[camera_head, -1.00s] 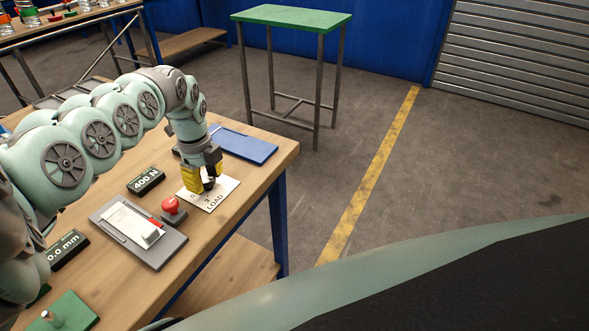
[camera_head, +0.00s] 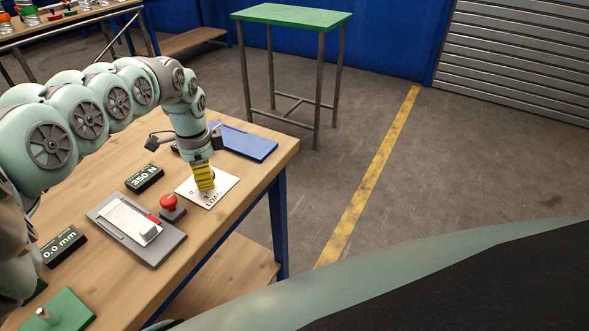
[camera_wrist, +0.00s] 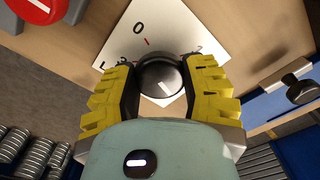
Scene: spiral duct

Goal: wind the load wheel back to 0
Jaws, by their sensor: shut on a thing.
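The load wheel (camera_wrist: 161,76) is a dark round knob with a white pointer mark, on a white dial plate (camera_head: 225,186) lettered LOAD. In the wrist view the plate shows a 0 with a red tick, and other numerals partly hidden by my fingers. The white mark on the wheel is not lined up with the red tick. My gripper (camera_wrist: 162,92) has its yellow fingers shut on the wheel, one on each side. In the head view my gripper (camera_head: 205,180) stands over the plate and hides the wheel. A black display (camera_head: 145,179) reads 350 N.
A red push button (camera_head: 172,205) stands close beside the plate, left of my gripper. A grey device with a white slider (camera_head: 130,222) and a 0.0 mm display (camera_head: 63,247) lie nearer. A blue board (camera_head: 245,143) lies behind the plate.

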